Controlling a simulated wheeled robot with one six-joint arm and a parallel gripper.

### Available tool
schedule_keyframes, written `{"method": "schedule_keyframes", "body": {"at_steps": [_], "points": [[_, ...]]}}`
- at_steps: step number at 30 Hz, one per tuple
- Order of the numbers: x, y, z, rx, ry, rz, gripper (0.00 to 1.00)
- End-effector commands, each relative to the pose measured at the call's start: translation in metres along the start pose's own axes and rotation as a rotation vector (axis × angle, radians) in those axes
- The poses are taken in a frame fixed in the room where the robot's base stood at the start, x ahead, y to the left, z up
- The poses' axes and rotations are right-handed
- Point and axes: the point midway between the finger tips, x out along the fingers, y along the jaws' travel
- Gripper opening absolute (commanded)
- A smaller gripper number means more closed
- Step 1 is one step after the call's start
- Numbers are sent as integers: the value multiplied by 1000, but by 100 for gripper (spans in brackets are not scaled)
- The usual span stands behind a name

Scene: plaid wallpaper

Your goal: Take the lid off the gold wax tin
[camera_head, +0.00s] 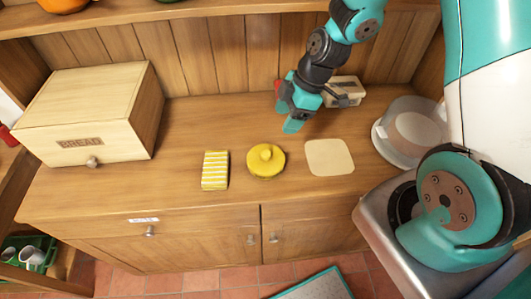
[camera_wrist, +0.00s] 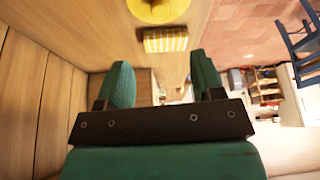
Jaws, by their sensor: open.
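The gold wax tin (camera_head: 266,161) stands on the wooden counter near its middle, with its lid on and a round knob on top. In the wrist view the tin (camera_wrist: 158,10) is partly cut off at the top edge. My gripper (camera_head: 291,104) is open and empty above the counter, behind and a little right of the tin, and does not touch it. Its two fingers (camera_wrist: 162,84) are spread apart in the wrist view, with nothing between them.
A yellow striped cloth or sponge (camera_head: 215,170) lies left of the tin. A beige mat (camera_head: 329,157) lies bare to the right. A clear dome (camera_head: 411,130) stands at the far right, a small cream box (camera_head: 345,89) behind my gripper, and a bread box (camera_head: 88,112) at the left.

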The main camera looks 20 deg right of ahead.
Motion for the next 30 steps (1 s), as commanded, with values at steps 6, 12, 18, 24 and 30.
{"method": "schedule_keyframes", "body": {"at_steps": [6, 12, 18, 24, 30], "points": [[44, -2, -1, 0, -1, -8, 61], [72, -1, -1, 0, -1, -3, 61], [83, -1, -1, 1, 0, -2, 61], [103, -2, 0, 1, -1, -5, 61], [127, 0, 1, 1, 0, -2, 61]]}}
